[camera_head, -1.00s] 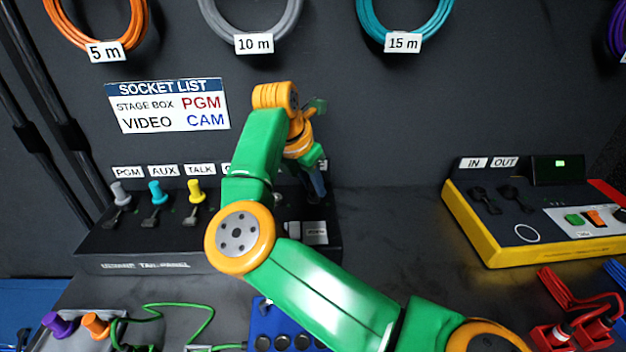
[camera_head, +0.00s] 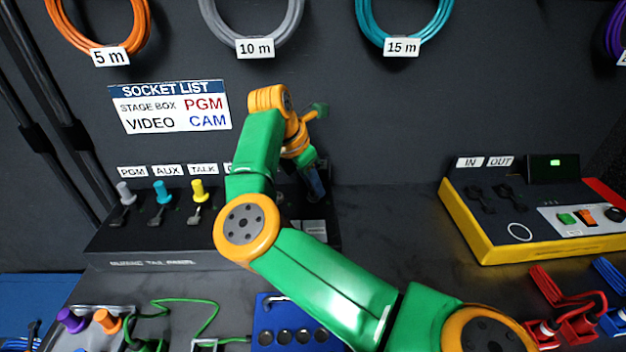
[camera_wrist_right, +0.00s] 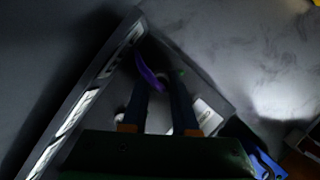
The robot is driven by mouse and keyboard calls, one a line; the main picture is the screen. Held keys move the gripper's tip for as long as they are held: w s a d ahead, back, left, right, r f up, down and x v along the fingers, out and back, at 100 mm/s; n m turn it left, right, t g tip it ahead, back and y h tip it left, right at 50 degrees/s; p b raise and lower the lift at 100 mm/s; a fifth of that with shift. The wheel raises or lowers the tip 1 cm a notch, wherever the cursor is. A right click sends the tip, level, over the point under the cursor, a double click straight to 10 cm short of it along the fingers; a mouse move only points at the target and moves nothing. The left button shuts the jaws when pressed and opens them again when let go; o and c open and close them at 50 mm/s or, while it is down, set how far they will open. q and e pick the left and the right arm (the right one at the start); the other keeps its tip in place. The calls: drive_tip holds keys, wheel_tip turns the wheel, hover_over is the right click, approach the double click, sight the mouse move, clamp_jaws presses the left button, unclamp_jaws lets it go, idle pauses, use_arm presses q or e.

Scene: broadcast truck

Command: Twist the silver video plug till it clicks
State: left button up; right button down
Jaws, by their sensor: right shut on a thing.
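My right gripper (camera_head: 317,190) reaches down to the right end of the dark socket panel (camera_head: 150,258). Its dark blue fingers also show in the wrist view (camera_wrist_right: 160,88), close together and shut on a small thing. Only a pale bit of that thing shows between the fingertips, with a purple curved piece (camera_wrist_right: 150,76) beside it. I take it to be the silver video plug, but my arm and fingers hide most of it, and its turn cannot be read. My left gripper is not in view.
Grey (camera_head: 125,192), blue (camera_head: 162,191) and yellow (camera_head: 198,190) plugs stand at the panel's left sockets. A socket list sign (camera_head: 170,107) hangs behind. A yellow-edged box (camera_head: 500,250) stands right, with bare counter between. A blue block (camera_head: 290,315) lies in front.

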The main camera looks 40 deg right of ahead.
idle(0.3)
drive_tip(key=shift+m+g+p, duration=0.6)
drive_tip(key=shift+m+p, duration=0.9)
drive_tip(key=shift+p, duration=0.25)
drive_tip(key=shift+m+y+p, duration=0.3)
drive_tip(key=shift+m+p, duration=0.15)
drive_tip(key=shift+m, duration=0.05)
drive_tip(key=shift+m+g+p, duration=0.4)
drive_tip(key=shift+m+p, duration=0.25)
drive_tip(key=shift+m, duration=0.25)
drive_tip(key=shift+m+y, duration=0.3)
drive_tip(key=shift+m, duration=0.2)
drive_tip(key=shift+f, duration=0.1)
drive_tip(key=c, duration=0.6)
unclamp_jaws()
